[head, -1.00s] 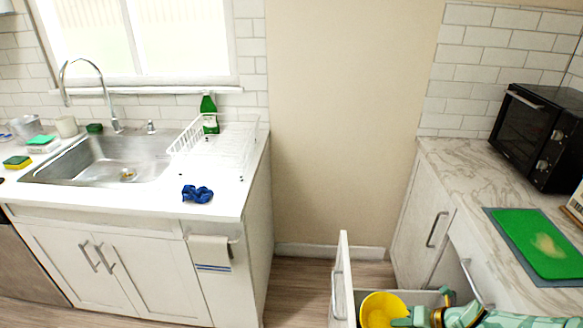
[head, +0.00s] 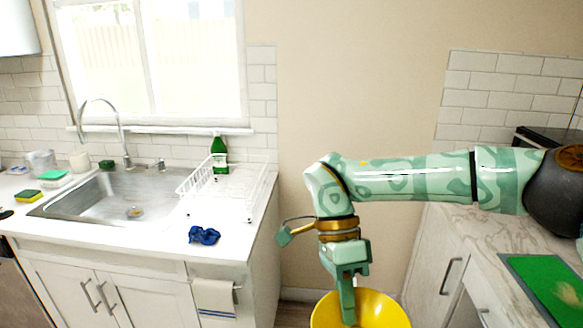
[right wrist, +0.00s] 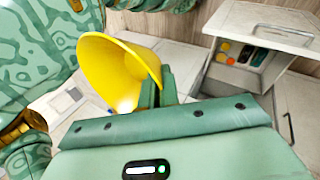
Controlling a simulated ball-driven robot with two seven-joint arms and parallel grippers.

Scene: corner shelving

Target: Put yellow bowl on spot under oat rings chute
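The yellow bowl (head: 365,311) is in the lower middle of the head view, cut off by the bottom edge. My right gripper (head: 348,308) points down at it, with a finger over the bowl's near wall. In the right wrist view the bowl (right wrist: 112,68) is tilted, with its rim between the green fingers (right wrist: 158,88), which look closed on it. The bowl is held up in the air, clear of the drawer. My left gripper is not in view. No oat rings chute or spot under one shows.
An open drawer (right wrist: 262,38) with several items inside shows in the right wrist view. In the head view, a sink (head: 125,195), dish rack (head: 225,190) and blue cloth (head: 204,235) are left. A green board (head: 555,288) lies on the right counter (head: 470,235).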

